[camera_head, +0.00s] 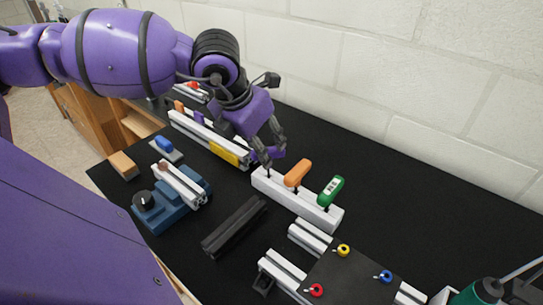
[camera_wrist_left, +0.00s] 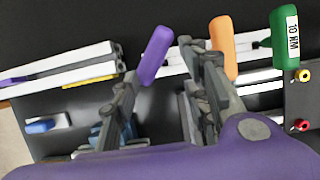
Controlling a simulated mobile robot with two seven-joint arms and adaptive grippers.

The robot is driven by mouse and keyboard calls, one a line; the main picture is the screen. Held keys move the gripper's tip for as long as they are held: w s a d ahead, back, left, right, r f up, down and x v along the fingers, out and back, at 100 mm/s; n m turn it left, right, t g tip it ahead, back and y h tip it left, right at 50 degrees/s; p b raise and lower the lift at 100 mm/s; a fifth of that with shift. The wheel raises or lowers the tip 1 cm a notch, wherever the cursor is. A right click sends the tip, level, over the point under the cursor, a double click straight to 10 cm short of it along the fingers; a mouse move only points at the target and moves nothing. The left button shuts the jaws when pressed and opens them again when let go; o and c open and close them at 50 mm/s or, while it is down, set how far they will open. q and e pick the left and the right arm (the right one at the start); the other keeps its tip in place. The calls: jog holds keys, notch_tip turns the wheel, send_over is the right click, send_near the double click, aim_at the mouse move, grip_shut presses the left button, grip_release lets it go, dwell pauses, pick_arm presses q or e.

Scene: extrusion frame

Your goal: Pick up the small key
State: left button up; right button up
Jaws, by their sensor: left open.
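A white holder block (camera_head: 322,217) stands on the black table with several handled keys in a row. The purple-handled key (camera_head: 266,156), the one I take as the small key, is at its left end, partly hidden by my left gripper. An orange-handled key (camera_head: 298,173) and a green-handled key (camera_head: 331,190) stand upright beside it. My left gripper (camera_head: 269,150) is open with its fingers around the purple handle. In the left wrist view the purple handle (camera_wrist_left: 156,55) shows between the fingers, closer to the left one. I cannot tell whether they touch. My right gripper is not seen.
The orange handle (camera_wrist_left: 222,45) is close to the right finger. A long rail with a yellow label (camera_head: 224,152) lies behind left. A blue fixture (camera_head: 165,212) and a black bar (camera_head: 234,227) are in front. A dark plate with coloured knobs (camera_head: 350,275) is at right.

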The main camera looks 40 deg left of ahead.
pick_arm(q)
send_over(268, 178)
jog(key=f, duration=0.5)
jog(key=shift+s+d, duration=0.15)
jog(key=shift+s, duration=0.1)
jog(key=shift+w+f, duration=0.1)
jog(key=shift+w, duration=0.25)
jog(key=c, duration=0.4)
jog(key=shift+r, duration=0.25)
jog(key=c, duration=0.5)
grip_shut()
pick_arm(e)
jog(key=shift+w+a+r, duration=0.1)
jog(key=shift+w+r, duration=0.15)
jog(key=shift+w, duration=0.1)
